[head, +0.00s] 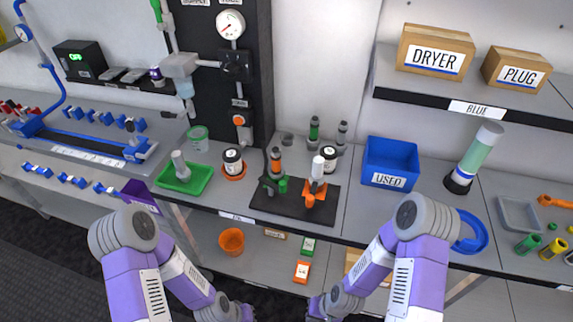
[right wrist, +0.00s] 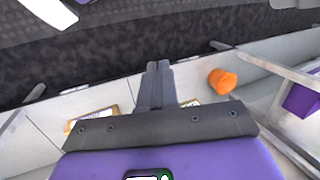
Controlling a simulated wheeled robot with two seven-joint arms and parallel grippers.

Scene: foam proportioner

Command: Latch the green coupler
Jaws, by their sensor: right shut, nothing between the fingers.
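On the black mat (head: 262,208) in the head view, a small green part (head: 283,185), which looks like the green coupler, sits beside an upright with an orange band (head: 276,160) and a black lever-like piece (head: 266,170). Its latch is too small to make out. An orange fixture with a white top (head: 316,183) stands to its right on the mat. My right gripper is low at the bottom edge of the head view, in front of the bench and well apart from the mat. In the right wrist view my right gripper (right wrist: 158,68) is shut and empty. My left gripper's fingers are out of the picture.
A green tray (head: 205,180) stands left of the mat and a blue USED bin (head: 390,155) to the right. White jars with dark lids stand near the mat. Below the bench top, a lower shelf holds an orange cup (head: 231,241), also in the right wrist view (right wrist: 222,82).

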